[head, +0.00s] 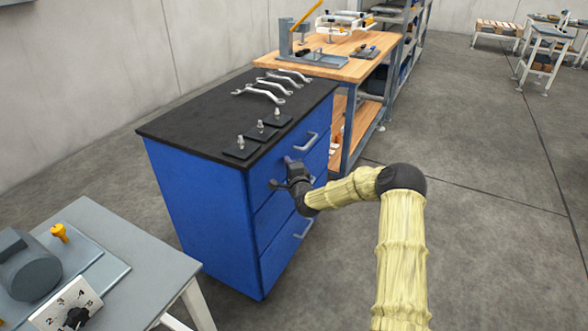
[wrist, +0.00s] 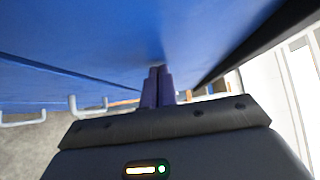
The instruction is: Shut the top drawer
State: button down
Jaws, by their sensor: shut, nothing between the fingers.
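The blue cabinet (head: 205,205) has a black top and drawers with grey bar handles. The top drawer (head: 268,172) is just under the black top, and its handle (head: 306,142) is at its right. Its front looks flush or nearly flush with the cabinet; a small gap cannot be ruled out. My gripper (head: 288,161) is shut and empty at the drawer front, left of the handle. In the wrist view, the closed fingers (wrist: 157,72) point at the blue front, very close or touching. My gripper hides part of the drawers.
Wrenches (head: 265,90) and small pegs on plates (head: 260,128) lie on the cabinet top. A wooden workbench (head: 345,68) stands behind it. A grey table (head: 130,260) with a dial box is at front left. The floor at right is clear.

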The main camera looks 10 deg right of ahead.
jog(key=s+d, duration=0.3)
jog(key=s, duration=0.9)
jog(key=shift+s+d+p, duration=0.3)
jog(key=shift+d, duration=0.1)
